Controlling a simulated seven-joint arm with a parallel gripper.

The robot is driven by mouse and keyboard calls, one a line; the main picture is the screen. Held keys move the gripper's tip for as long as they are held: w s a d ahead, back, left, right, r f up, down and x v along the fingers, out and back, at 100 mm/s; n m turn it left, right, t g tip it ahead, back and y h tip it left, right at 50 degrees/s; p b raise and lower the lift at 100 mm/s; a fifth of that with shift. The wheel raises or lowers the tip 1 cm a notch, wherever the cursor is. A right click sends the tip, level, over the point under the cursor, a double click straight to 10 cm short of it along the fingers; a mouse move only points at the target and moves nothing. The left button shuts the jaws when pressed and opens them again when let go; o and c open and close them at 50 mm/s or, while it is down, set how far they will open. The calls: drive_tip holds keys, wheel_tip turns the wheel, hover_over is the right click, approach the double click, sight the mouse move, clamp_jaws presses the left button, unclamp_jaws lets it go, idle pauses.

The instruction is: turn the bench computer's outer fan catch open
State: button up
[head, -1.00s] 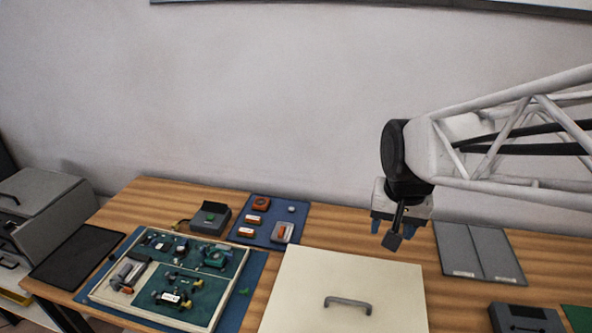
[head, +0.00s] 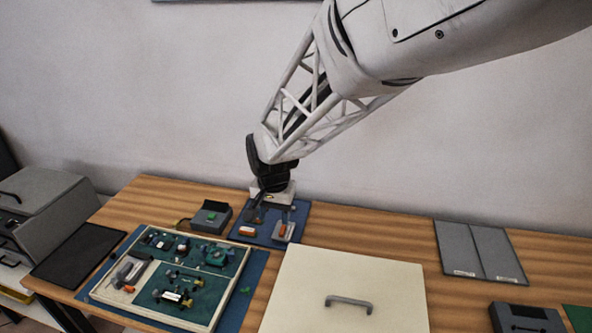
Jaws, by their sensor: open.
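The open case with green boards (head: 143,290), which looks like the bench computer, lies in a pale-rimmed tray at the left of the table. Dark, yellow and white parts sit on its boards. The outer fan catch is too small for me to make out, so I cannot tell its position. My gripper (head: 271,214) is open and points down over the blue mat, behind and to the right of the case. It is apart from the case. I see nothing held between its fingers. It hides part of the mat and some items there.
On the blue mat (head: 302,210) are an orange-and-white block (head: 247,231) and a grey dish (head: 284,233). A dark box with a green top (head: 211,217) stands left of it. A cream panel with a handle (head: 348,303) lies to the right. A grey folder (head: 480,252) lies farther right.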

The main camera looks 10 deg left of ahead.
hover_over(230, 253)
wheel_tip(230, 253, down, 8)
drive_tip(key=shift+a+r, duration=0.1)
drive_tip(key=shift+f, duration=3.9)
drive_tip(key=shift+c, duration=0.4)
drive_tip(key=c, duration=0.8)
drive_tip(key=shift+c, duration=0.2)
